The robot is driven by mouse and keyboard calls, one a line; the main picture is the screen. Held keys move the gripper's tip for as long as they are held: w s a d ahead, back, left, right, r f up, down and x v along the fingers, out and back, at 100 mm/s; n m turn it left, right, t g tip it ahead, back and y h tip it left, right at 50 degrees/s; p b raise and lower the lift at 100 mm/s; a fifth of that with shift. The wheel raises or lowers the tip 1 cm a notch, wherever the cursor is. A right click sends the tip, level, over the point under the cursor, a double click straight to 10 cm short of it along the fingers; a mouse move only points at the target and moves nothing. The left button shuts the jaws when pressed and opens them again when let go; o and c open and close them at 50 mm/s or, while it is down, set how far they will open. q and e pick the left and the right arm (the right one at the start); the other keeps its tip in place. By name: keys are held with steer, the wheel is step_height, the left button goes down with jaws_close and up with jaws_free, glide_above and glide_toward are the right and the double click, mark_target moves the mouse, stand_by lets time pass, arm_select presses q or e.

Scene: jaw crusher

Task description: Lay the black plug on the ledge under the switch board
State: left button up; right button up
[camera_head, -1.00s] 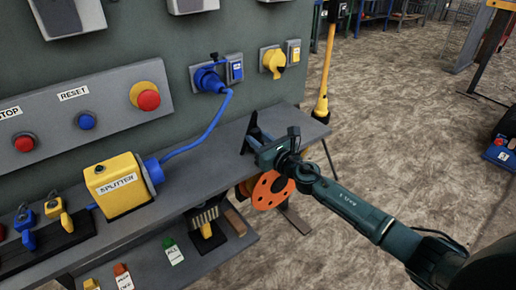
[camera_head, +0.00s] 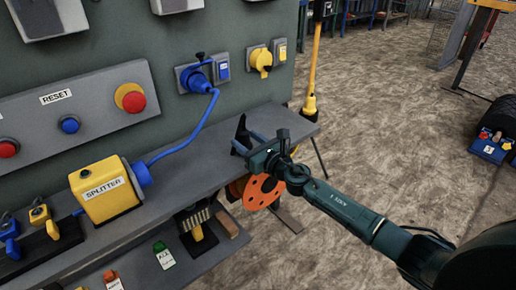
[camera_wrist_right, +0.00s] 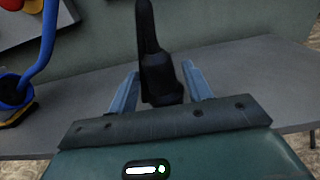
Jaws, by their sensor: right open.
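The black plug (camera_wrist_right: 158,65) stands out in the right wrist view between the two fingers of my right gripper (camera_wrist_right: 155,92). In the head view the plug (camera_head: 242,127) is a small dark upright shape on the grey ledge (camera_head: 200,150), close to the ledge's right end. My right gripper (camera_head: 252,142) reaches in over the ledge's front edge, with its fingers open on both sides of the plug. Whether a finger touches the plug I cannot tell. The switch board (camera_head: 140,45) is the dark green upright panel behind the ledge. My left gripper is not in view.
A yellow splitter box (camera_head: 104,190) stands on the ledge to the left, with a blue cable (camera_head: 190,135) to a blue plug (camera_head: 197,82) on the board. A yellow socket (camera_head: 261,60) is right of it. An orange disc (camera_head: 262,192) hangs below my gripper.

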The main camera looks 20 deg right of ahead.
steer(key=v, duration=1.1)
steer(key=s+a+f+n+g+h, duration=0.1)
steer(key=s+a+n, duration=0.3)
steer(key=s+n, duration=0.8)
steer(key=s+a+f+n+g, duration=0.1)
steer(key=s+a+n, duration=0.3)
steer(key=s+n, duration=0.8)
steer(key=f+n, duration=0.1)
steer(key=n, duration=0.9)
steer(key=shift+s+g+h, duration=0.2)
steer(key=shift+g+h, duration=0.2)
